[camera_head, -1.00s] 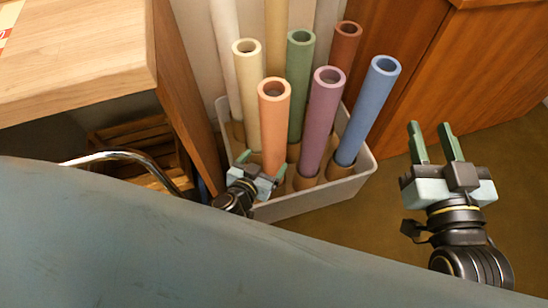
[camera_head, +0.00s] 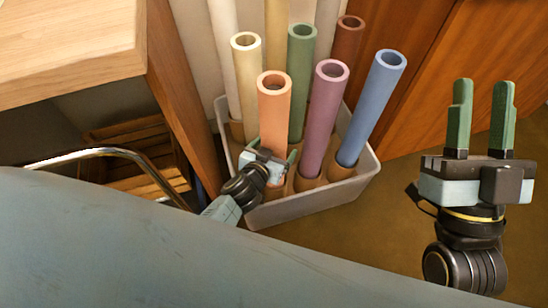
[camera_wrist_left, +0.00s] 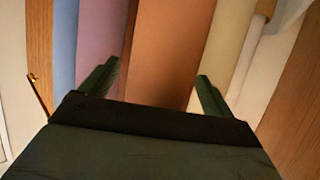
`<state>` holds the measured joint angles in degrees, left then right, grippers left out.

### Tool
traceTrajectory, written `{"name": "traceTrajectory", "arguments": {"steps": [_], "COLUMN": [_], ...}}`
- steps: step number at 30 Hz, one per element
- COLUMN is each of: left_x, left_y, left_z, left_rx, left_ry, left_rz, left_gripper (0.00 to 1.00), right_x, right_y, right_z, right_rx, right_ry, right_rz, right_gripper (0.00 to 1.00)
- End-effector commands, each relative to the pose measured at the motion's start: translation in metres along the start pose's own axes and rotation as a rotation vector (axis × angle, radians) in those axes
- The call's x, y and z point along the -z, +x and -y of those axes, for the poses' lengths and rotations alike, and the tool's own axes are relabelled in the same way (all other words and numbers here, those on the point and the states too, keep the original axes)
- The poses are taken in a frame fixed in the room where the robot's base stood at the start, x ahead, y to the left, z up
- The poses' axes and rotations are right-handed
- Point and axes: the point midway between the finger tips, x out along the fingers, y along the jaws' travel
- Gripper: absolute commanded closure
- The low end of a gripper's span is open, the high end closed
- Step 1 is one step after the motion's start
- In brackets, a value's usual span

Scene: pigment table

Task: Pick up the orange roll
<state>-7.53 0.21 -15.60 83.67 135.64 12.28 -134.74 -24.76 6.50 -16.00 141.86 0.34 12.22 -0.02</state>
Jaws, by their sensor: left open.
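The orange roll (camera_head: 274,115) stands upright in a pale bin (camera_head: 300,208), at the near side, among other rolls. My left gripper (camera_head: 275,160) is open at the lower part of the orange roll. In the left wrist view the orange roll (camera_wrist_left: 168,50) rises between the two green fingers (camera_wrist_left: 155,88), which stand apart on either side; whether they touch it I cannot tell. My right gripper (camera_head: 480,115) is open and empty, in the air to the right of the bin.
Cream (camera_head: 246,80), green (camera_head: 300,75), purple (camera_head: 323,115), blue (camera_head: 372,105) and brown (camera_head: 346,45) rolls stand close around the orange one. A wooden table (camera_head: 70,55) is at the left, a wooden cabinet (camera_head: 440,75) at the right. A curved metal bar (camera_head: 110,152) is near the left arm.

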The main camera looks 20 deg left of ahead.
Motion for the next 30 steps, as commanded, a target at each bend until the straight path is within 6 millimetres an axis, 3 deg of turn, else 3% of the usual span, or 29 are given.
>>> {"name": "traceTrajectory", "arguments": {"steps": [9, 21, 30], "left_x": [0.0006, 0.0005, 0.0033], "left_y": [0.0026, 0.0024, 0.0024], "left_z": [0.0001, 0.0000, -0.0002], "left_rx": [0.000, 0.000, -0.001], "left_ry": [0.000, 0.000, 0.000], "left_rz": [0.000, 0.000, -0.004], "left_gripper": [0.13, 0.65, 0.65], "right_x": [0.0025, 0.0026, 0.0026], "right_y": [-0.0002, -0.0002, 0.0003], "right_z": [0.0001, 0.0001, 0.0001], "right_rx": [0.000, 0.000, 0.000], "right_ry": [0.000, 0.000, 0.000], "right_rz": [-0.021, -0.021, -0.017], "right_gripper": [0.64, 0.64, 0.64]}}
